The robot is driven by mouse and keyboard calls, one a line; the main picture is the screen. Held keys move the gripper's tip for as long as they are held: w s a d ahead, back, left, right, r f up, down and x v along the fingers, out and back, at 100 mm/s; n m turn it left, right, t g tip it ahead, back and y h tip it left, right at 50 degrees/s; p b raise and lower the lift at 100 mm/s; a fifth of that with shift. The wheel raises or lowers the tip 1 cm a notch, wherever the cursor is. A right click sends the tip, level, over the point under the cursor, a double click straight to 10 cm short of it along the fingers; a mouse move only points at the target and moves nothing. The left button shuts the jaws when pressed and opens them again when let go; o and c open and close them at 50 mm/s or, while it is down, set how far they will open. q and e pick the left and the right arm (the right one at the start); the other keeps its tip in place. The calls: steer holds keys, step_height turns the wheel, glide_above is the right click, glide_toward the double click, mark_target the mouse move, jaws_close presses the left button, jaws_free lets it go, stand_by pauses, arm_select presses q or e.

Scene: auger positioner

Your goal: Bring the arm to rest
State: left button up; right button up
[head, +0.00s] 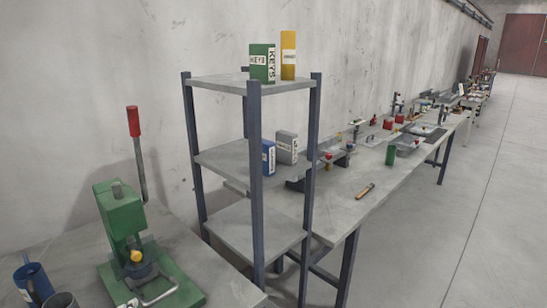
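Neither of my arms and neither gripper shows in the head view. A green hand press (122,212) stands on the grey table (195,262) at the lower left. Its lever (138,150) with a red grip points up, nearly vertical. A yellow knob (136,256) and a bent metal handle (158,292) sit at the front of the press.
A grey shelf rack (240,228) stands right of the press, with green (262,63) and yellow (288,55) boxes on top and blue (268,157) and grey (287,147) boxes below. Mugs (35,280) stand lower left. A long workbench (340,205) holds a hammer (366,190). The right floor (460,220) is clear.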

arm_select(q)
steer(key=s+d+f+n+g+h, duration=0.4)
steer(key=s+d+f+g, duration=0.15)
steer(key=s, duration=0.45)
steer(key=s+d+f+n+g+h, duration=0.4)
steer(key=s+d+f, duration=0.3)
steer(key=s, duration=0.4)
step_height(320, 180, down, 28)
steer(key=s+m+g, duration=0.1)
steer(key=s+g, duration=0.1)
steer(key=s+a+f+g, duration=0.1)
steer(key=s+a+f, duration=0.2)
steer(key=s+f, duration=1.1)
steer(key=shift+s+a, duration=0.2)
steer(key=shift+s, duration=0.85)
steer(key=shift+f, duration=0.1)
